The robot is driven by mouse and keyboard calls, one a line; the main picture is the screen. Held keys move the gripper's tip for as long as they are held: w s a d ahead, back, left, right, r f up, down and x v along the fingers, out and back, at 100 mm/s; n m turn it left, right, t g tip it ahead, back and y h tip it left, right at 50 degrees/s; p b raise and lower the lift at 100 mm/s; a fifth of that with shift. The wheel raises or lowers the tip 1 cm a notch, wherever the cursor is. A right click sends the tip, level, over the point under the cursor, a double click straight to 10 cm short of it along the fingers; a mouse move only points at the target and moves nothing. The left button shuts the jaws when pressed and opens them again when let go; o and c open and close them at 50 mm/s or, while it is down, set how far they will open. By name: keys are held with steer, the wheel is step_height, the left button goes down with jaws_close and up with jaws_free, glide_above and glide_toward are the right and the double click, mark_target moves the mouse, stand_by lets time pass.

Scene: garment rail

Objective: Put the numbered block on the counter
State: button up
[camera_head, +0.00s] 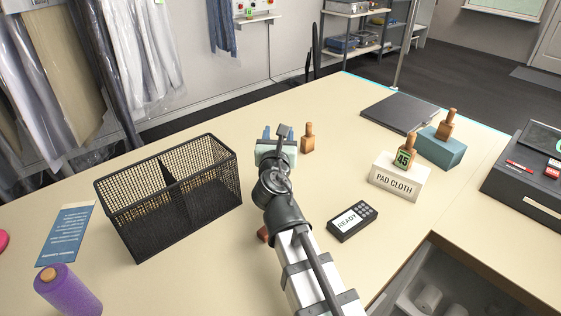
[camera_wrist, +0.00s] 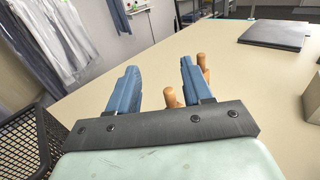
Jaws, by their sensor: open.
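The numbered block (camera_head: 405,157) is wooden with a knobbed handle and a dark label reading 45. It stands upright at the white box marked PAD CLOTH (camera_head: 398,182), apparently on its top. My gripper (camera_head: 278,133) is well to its left, over the counter (camera_head: 345,112). Its two blue fingers are apart with nothing held between them, as the wrist view (camera_wrist: 160,84) also shows. A wooden knobbed piece (camera_head: 307,138) stands on the counter just right of my gripper. In the wrist view, wooden pieces show between the fingers (camera_wrist: 172,97) and past the right finger (camera_wrist: 203,62), partly hidden.
A black mesh basket (camera_head: 215,195) stands left of my arm. A card reader (camera_head: 352,222) lies right of it. A blue box (camera_head: 442,150) bears another wooden handle (camera_head: 449,122). A dark flat pad (camera_head: 398,113) lies behind. The counter's middle back is clear.

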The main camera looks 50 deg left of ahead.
steer(key=shift+f, duration=3.95)
steer(key=shift+x, duration=3.8)
steer(key=shift+c, duration=0.3)
jaws_close()
